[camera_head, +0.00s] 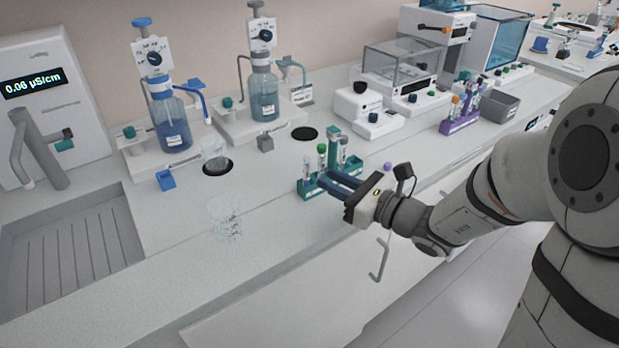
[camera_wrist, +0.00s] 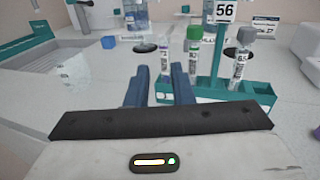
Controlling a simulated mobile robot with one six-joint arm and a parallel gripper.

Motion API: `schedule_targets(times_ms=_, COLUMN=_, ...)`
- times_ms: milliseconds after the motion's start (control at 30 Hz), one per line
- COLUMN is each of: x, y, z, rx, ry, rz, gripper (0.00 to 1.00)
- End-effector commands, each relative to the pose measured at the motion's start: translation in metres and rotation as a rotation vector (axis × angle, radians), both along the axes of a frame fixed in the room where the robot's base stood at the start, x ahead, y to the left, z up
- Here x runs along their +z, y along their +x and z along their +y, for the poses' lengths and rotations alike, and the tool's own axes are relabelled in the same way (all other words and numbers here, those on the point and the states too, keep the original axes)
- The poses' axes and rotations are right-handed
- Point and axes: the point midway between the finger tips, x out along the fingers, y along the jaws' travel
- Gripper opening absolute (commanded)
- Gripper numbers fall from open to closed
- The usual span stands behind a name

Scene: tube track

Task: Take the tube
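A teal rack (camera_head: 311,192) stands on the bench, with a tall post that carries a "56" sign (camera_wrist: 226,12) in the wrist view. It holds several upright labelled tubes. One tube (camera_wrist: 165,66) shows just beyond the gap between my fingertips. A green-capped tube (camera_wrist: 194,52) stands right of it, and a grey-capped tube (camera_wrist: 240,62) stands past the post. My gripper (camera_head: 340,184) reaches in low from the right at the rack. In the wrist view its two blue fingers (camera_wrist: 163,72) are apart, with nothing visibly clamped between them. Which tube is meant is not shown.
A clear beaker (camera_head: 225,219) stands on the bench left of the rack, and another (camera_head: 214,154) is near a dark round opening. Bottle dispensers (camera_head: 171,122) stand behind. A purple rack (camera_head: 459,122) is at the right. The bench front is clear.

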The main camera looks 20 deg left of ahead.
Motion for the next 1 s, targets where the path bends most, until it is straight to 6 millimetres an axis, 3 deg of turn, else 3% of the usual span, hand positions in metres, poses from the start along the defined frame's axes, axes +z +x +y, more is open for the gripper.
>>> schedule_targets(times_ms=367, x=-0.002, y=0.02, z=0.031, rx=-0.021, ry=0.021, rz=0.014, gripper=0.21)
schedule_targets(times_ms=633, x=-0.004, y=0.036, z=0.064, rx=-0.021, ry=0.019, rz=0.013, gripper=0.21)
schedule_targets(times_ms=933, x=-0.004, y=0.039, z=0.068, rx=-0.024, ry=0.02, rz=0.012, gripper=0.21)
schedule_targets(times_ms=1000, x=-0.004, y=0.039, z=0.068, rx=-0.024, ry=0.02, rz=0.012, gripper=0.16)
